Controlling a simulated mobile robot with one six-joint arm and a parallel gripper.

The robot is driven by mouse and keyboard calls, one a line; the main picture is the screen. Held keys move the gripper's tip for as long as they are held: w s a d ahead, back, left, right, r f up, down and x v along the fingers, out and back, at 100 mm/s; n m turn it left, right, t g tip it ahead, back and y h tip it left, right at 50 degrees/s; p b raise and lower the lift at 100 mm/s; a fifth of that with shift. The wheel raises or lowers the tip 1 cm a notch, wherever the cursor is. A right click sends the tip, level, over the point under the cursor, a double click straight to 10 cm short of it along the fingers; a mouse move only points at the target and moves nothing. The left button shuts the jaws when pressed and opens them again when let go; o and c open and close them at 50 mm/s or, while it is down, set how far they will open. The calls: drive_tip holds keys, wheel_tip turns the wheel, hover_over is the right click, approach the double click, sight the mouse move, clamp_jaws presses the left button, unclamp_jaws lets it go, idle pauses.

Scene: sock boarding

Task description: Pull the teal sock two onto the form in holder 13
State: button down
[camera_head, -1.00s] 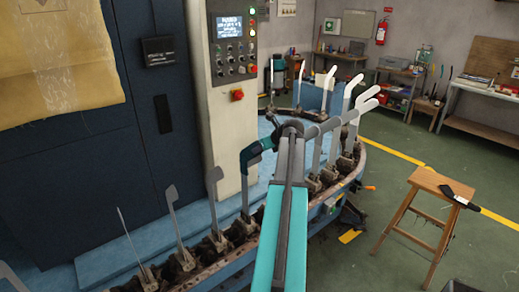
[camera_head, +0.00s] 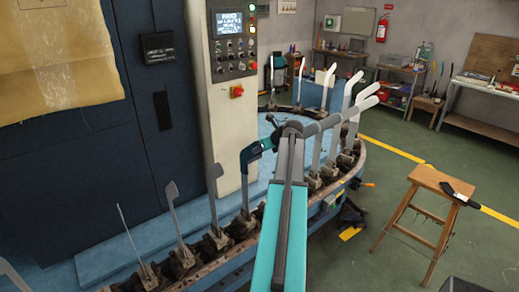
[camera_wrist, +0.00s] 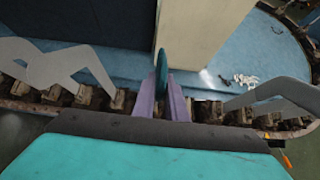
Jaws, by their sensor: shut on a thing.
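A teal sock (camera_head: 255,153) covers the bent upper end of a pale upright form (camera_head: 245,193) in the curved row of holders. The form's lower shank is bare. My gripper is shut on the teal sock; its purple fingers (camera_wrist: 161,82) stand on either side of the thin teal edge (camera_wrist: 161,64) in the wrist view. In the head view my arm comes up from below and its end lies just right of the sock, hiding part of it. I cannot read a number on the holder.
Bare forms stand close on both sides, a flat grey one (camera_head: 170,192) to the left and a bent white one (camera_head: 333,128) to the right. A dark cabinet and control panel (camera_head: 231,45) stand behind. A wooden stool (camera_head: 438,184) bears a dark item (camera_head: 457,193).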

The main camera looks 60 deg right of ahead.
drive_tip(key=shift+f+b, duration=0.3)
drive_tip(key=shift+f, duration=0.85)
drive_tip(key=c, duration=1.7)
unclamp_jaws()
drive_tip(key=shift+s, duration=0.1)
drive_tip(key=b+v, duration=0.4)
drive_tip(key=v, duration=0.9)
drive_tip(key=shift+s+a+r, duration=0.15)
drive_tip(key=shift+s+r, duration=0.05)
drive_tip(key=shift+r, duration=0.1)
